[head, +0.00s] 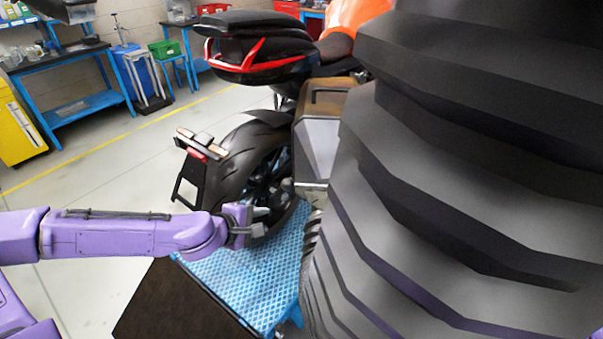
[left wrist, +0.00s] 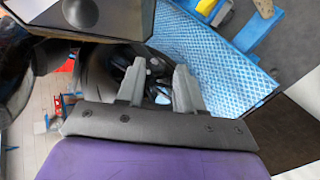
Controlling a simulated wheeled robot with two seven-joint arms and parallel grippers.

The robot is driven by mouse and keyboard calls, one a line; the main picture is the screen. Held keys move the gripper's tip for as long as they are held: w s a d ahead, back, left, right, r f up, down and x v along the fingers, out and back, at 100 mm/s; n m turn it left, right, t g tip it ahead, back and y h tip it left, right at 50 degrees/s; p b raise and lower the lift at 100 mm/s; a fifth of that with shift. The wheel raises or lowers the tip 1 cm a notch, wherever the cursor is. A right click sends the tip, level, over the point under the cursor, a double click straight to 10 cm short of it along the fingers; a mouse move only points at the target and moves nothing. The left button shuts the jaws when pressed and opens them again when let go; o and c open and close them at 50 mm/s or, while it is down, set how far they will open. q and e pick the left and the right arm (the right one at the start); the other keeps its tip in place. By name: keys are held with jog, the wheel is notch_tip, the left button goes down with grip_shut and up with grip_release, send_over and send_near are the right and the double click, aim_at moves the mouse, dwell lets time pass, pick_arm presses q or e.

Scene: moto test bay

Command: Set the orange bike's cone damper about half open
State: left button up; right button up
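The orange bike (head: 345,18) stands on a blue chequered lift plate (head: 250,275), its rear end towards me. Its rear wheel (head: 240,165) and grey side case (head: 318,135) show in the head view. My left gripper (head: 246,225) is beside the rear wheel, above the plate. In the left wrist view its two grey fingers (left wrist: 158,85) are apart with nothing between them; the wheel (left wrist: 100,75) is behind them. I cannot make out the cone damper. My right gripper is not in view.
A large dark ribbed shape (head: 470,170) fills the right of the head view and hides what is behind. Blue benches (head: 75,110), a yellow cabinet (head: 18,125) and a green bin (head: 165,49) stand farther back. Open floor (head: 90,185) is at the left.

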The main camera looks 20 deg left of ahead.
aim_at(300, 186)
pick_arm(q)
notch_tip(300, 186, up, 8)
jog(key=w+d+m+t+h, duration=0.2)
jog(key=m+h, duration=0.1)
jog(key=h, duration=0.2)
jog(key=b+x, duration=0.3)
jog(key=x, duration=0.2)
jog(key=b+x, duration=0.4)
jog(key=x, duration=0.1)
jog(key=shift+s+d+f, duration=0.1)
jog(key=shift+s+d, duration=0.1)
jog(key=shift+d, duration=0.1)
jog(key=shift+w+d, duration=0.2)
jog(key=shift+w, duration=0.05)
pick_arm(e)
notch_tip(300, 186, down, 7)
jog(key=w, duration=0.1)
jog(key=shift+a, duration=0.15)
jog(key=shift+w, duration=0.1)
pick_arm(q)
grip_shut()
jog(key=shift+b, duration=0.3)
